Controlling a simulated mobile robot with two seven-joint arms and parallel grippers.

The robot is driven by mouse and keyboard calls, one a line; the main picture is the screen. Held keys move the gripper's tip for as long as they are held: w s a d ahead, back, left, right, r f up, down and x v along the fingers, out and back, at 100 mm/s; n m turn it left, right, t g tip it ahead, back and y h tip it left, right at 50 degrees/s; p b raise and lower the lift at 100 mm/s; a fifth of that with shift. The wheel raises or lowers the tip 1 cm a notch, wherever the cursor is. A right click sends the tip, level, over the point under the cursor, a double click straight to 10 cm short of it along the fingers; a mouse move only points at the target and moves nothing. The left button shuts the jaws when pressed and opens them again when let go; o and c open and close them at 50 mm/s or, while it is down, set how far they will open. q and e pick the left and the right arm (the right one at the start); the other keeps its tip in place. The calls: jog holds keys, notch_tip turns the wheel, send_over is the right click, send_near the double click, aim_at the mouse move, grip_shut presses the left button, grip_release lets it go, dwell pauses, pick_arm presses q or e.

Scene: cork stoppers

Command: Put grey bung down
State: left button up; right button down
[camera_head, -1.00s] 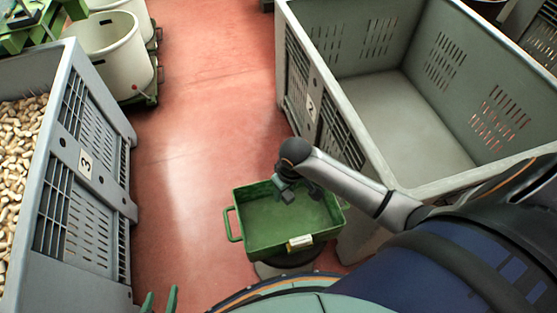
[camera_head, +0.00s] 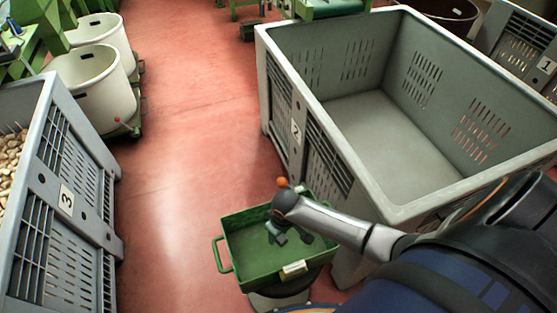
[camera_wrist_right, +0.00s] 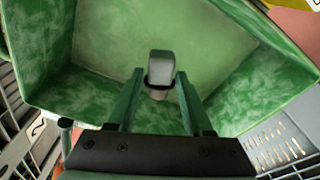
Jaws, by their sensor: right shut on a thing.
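The grey bung (camera_wrist_right: 160,66) shows in the right wrist view, a pale grey block with a dark ring around its lower part. My right gripper (camera_wrist_right: 160,88) is shut on it, with one green finger on each side. In the head view my right gripper (camera_head: 290,238) is over the green tray (camera_head: 236,270), whose floor looks bare around it. The bung cannot be told apart from the gripper there. I cannot tell whether the bung touches the tray floor. My left gripper is out of view.
A large empty grey crate (camera_head: 350,150) stands right of the tray. Another grey crate (camera_head: 100,200) with cork stoppers (camera_head: 12,155) is at the left. White tubs (camera_head: 95,85) stand at the back left. Red floor (camera_head: 190,130) lies clear between the crates.

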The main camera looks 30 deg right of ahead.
aim_at(282, 239)
jog(key=shift+f, duration=0.1)
jog(key=shift+f, duration=0.5)
jog(key=shift+c, duration=1.5)
grip_release()
notch_tip(282, 239, up, 13)
jog(key=s+p, duration=0.1)
jog(key=p, duration=0.2)
jog(key=shift+s, duration=0.25)
jog(key=shift+d, duration=0.1)
